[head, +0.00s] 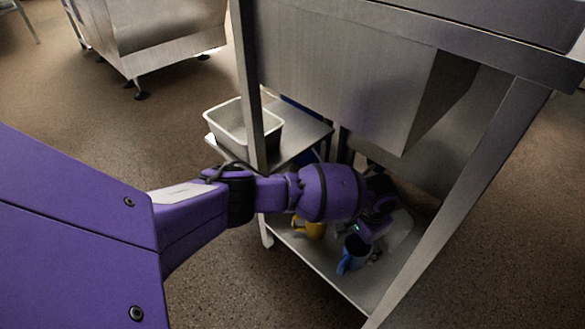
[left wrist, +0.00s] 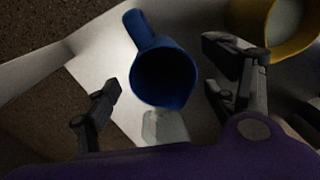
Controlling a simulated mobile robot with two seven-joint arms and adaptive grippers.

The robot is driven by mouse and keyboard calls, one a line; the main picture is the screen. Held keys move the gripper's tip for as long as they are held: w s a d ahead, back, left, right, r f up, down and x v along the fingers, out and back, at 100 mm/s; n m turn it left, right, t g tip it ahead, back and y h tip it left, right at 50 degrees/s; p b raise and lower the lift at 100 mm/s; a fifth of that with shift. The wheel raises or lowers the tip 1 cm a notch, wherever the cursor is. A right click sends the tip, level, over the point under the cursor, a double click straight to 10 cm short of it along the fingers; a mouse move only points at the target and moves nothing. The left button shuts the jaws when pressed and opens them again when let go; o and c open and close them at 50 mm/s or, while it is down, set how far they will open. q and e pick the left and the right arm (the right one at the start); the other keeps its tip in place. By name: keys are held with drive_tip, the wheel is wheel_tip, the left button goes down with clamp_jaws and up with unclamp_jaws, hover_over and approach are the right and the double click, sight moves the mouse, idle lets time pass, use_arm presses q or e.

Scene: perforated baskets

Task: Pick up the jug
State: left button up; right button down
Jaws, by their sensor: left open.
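A blue jug (head: 352,252) with a handle stands on the low metal shelf (head: 345,283) under the steel sink unit. In the left wrist view the blue jug (left wrist: 162,72) shows its dark open mouth, with its handle toward the top left. My left gripper (head: 374,240) reaches in under the unit, close to the jug. In the left wrist view its open fingers (left wrist: 163,92) are spread to either side of the jug, with gaps visible. Whether the jug is between them in depth I cannot tell. My right gripper is not in view.
A yellow jug (head: 309,228) stands left of the blue one; the yellow jug (left wrist: 275,28) is near the right finger in the wrist view. A pale translucent object (left wrist: 166,130) lies below the blue jug. A table leg (head: 460,200) and sink basin (head: 345,85) bound the space.

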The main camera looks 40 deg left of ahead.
use_arm(q)
drive_tip(key=f, duration=0.2)
drive_tip(key=b, duration=0.1)
drive_tip(key=shift+w+f, duration=0.25)
drive_tip(key=shift+f, duration=0.15)
drive_tip(key=shift+r, duration=0.1)
drive_tip(key=shift+c, duration=0.4)
drive_tip(key=c, duration=1.2)
